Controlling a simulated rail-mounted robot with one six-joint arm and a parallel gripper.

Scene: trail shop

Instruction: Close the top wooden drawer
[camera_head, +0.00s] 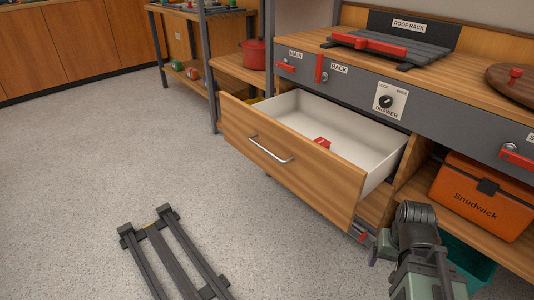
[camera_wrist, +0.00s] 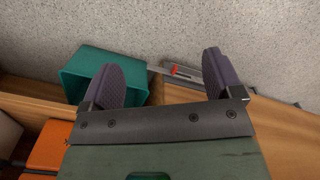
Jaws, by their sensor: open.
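The top wooden drawer (camera_head: 310,182) is pulled well out of the cabinet under the grey panel in the head view. It has a wooden front, a bar handle (camera_head: 268,152) and a white interior with a small red item (camera_head: 322,142) inside. My arm is low at the right of the drawer front. In the wrist view my gripper (camera_wrist: 164,78) is open with two purple fingers apart and nothing between them that it grips. The fingers are mostly hidden in the head view, and I cannot tell whether they touch the drawer.
An orange case (camera_head: 482,196) sits on the shelf right of the drawer. A teal bin (camera_wrist: 78,78) is by the left finger in the wrist view. A dark rack frame (camera_head: 172,260) lies on the floor at the front. The floor left of the drawer is clear.

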